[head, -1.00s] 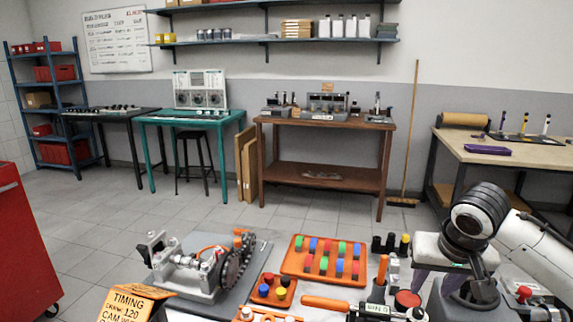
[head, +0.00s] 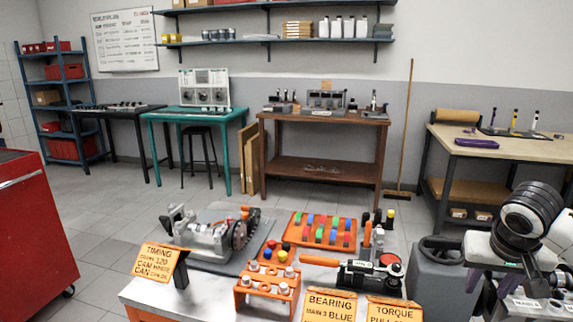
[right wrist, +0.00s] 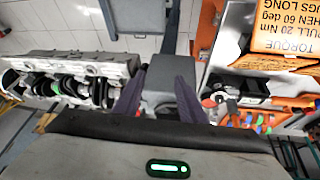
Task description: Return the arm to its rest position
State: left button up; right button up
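My right arm (head: 532,220) is at the right edge of the head view, off to the right of the orange workbench. My left arm and gripper are out of view.
The workbench holds an engine assembly (head: 215,235), an orange tray of coloured pieces (head: 300,240), tools and signs. A grey bin (head: 437,285) stands right of it. A metal engine block (right wrist: 70,80) lies left in the wrist view. A red cabinet (head: 30,240) stands left.

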jog(key=s+f+n+t, duration=0.1)
jog(key=s+f+n, duration=0.15)
jog(key=f, duration=0.75)
jog(key=s+f+n+t, duration=0.1)
jog(key=s+f+n, duration=0.15)
jog(key=f, duration=0.65)
jog(key=s+f+n+t+y, duration=0.1)
jog(key=s+f+n+y, duration=0.1)
jog(key=s+f+n, duration=0.55)
jog(key=s+f+n+y, duration=0.1)
jog(key=s+f+n, duration=0.25)
jog(key=s, duration=0.75)
jog(key=s+a+f+m+y, duration=0.1)
jog(key=a+m, duration=0.3)
jog(key=a, duration=0.6)
jog(key=s+a+f+m+t+y, duration=0.1)
jog(key=a+m, duration=0.4)
jog(key=a, duration=0.6)
jog(key=shift+a+f, duration=0.2)
jog(key=shift+f, duration=0.45)
jog(key=shift+s, duration=0.1)
